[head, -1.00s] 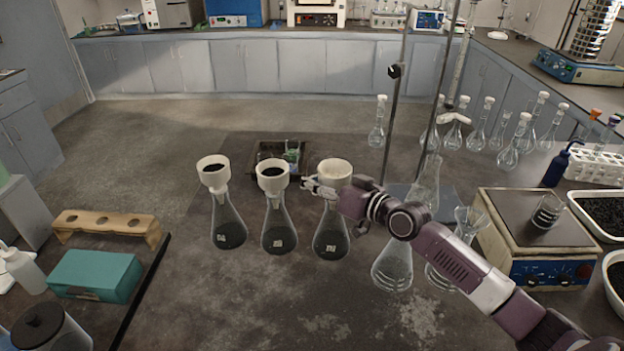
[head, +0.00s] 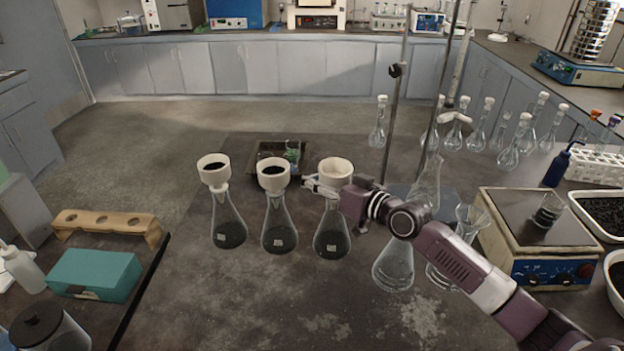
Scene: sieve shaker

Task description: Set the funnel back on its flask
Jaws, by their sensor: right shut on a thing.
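Three conical flasks with dark contents stand in a row on the bench, each with a white funnel above it. The right-hand funnel (head: 335,169) is pale inside and sits over the right-hand flask (head: 331,236), upright or nearly so. My right gripper (head: 311,184) is shut on this funnel at its lower part, reaching in from the right. The gripper hides the joint between funnel and flask neck, so I cannot tell whether they touch. The other two funnels (head: 213,169) (head: 273,175) hold black material. My left gripper is not in view.
A dark tray (head: 262,158) with small glassware lies behind the flasks. Clear flasks (head: 393,268) and a stand rod (head: 396,100) are close to my right arm. A hotplate (head: 530,235) is at right. Bench front is clear.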

